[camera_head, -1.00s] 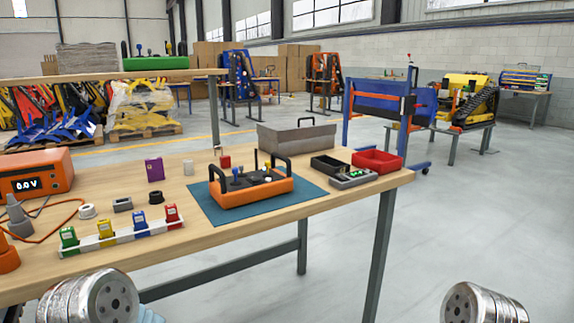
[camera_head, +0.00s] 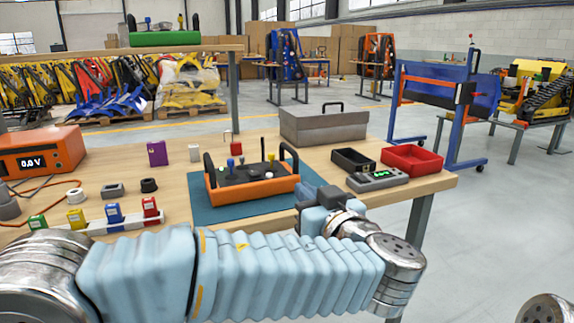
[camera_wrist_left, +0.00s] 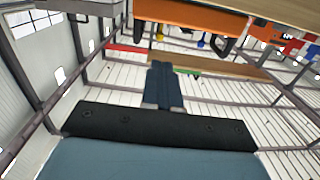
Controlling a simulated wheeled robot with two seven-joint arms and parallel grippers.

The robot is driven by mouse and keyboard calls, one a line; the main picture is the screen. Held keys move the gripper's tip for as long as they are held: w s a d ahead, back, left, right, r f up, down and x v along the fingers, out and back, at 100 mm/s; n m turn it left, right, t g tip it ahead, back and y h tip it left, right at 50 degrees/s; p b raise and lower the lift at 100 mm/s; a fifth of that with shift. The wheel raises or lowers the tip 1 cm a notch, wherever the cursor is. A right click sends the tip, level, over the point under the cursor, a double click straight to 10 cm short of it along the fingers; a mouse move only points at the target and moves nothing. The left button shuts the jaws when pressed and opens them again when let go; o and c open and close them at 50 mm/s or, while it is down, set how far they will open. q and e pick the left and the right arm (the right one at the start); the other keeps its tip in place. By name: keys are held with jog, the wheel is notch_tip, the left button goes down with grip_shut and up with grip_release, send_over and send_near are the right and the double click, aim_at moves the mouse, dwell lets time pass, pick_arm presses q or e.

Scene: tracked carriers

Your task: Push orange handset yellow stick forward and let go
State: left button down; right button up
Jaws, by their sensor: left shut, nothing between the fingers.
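The orange handset (camera_head: 255,190) lies on a blue mat (camera_head: 205,208) on the wooden bench, with black handles at both ends. Its yellow stick (camera_head: 271,157) stands near the right end, by a taller black antenna. A blue stick (camera_head: 231,162) is to its left. My left gripper (camera_head: 308,194) is just right of the handset's near right corner, shut and empty, apart from the yellow stick. The left wrist view shows its closed fingers (camera_wrist_left: 162,84) below the handset's orange side (camera_wrist_left: 195,17). My right gripper is out of the frame.
A grey toolbox (camera_head: 322,126) stands behind the handset. A black bin (camera_head: 353,160), red bin (camera_head: 412,158) and small grey box with green lights (camera_head: 377,180) lie to the right. Coloured blocks and an orange power supply (camera_head: 40,150) are on the left.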

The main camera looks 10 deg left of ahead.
pick_arm(q)
jog(key=shift+s+r, duration=0.1)
jog(key=shift+r, duration=0.3)
jog(key=p, duration=0.4)
send_near(272, 158)
jog(key=x, duration=0.5)
jog(key=shift+w+a+r, duration=0.1)
jog(key=shift+w, duration=0.15)
jog(key=shift+w+a, duration=0.4)
jog(key=shift+w, duration=0.15)
